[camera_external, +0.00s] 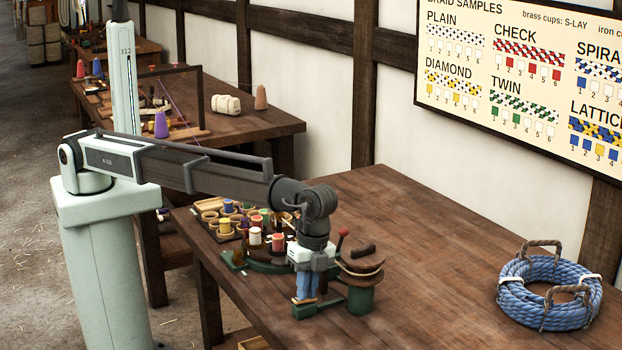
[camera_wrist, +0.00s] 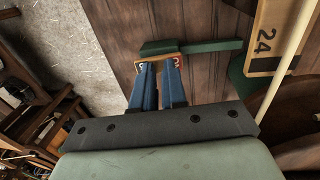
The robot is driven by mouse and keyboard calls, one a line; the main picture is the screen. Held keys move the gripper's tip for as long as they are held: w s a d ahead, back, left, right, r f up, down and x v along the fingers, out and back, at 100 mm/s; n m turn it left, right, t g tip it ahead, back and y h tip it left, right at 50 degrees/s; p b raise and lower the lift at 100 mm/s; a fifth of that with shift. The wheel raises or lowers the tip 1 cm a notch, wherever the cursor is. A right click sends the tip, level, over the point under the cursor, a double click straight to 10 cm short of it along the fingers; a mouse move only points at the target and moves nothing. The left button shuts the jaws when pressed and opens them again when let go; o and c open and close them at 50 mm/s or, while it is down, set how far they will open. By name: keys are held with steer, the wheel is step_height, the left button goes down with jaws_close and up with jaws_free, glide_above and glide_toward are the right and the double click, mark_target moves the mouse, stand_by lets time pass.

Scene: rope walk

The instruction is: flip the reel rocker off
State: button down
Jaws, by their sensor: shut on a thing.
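The reel rocker (camera_wrist: 158,57) is a small orange-brown piece with pale markings, partly hidden by my fingertips, on a green base (camera_wrist: 215,46). In the external view the rocker (camera_external: 304,300) shows as an orange edge under my fingers, low at the table's near edge. My gripper (camera_wrist: 160,66) has blue fingers pointing down, their tips close together at the rocker and shut on it. The gripper also shows in the external view (camera_external: 304,293). I cannot tell which way the rocker is tipped.
A green and wooden reel (camera_external: 362,283) with a red-knobbed lever stands just right of my gripper. A tray of coloured bobbins (camera_external: 240,215) lies behind it. A blue rope coil (camera_external: 545,292) lies at the right.

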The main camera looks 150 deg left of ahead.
steer(key=shift+s+a+f, duration=0.1)
steer(key=shift+a+f, duration=0.1)
steer(key=shift+a, duration=0.1)
step_height(320, 180, up, 14)
steer(key=a, duration=0.1)
steer(key=shift+a+r, duration=0.15)
steer(key=shift+a, duration=0.1)
stand_by(0.3)
steer(key=shift+s+a+h, duration=0.1)
steer(key=shift+h, duration=0.5)
steer(key=x, duration=1.4)
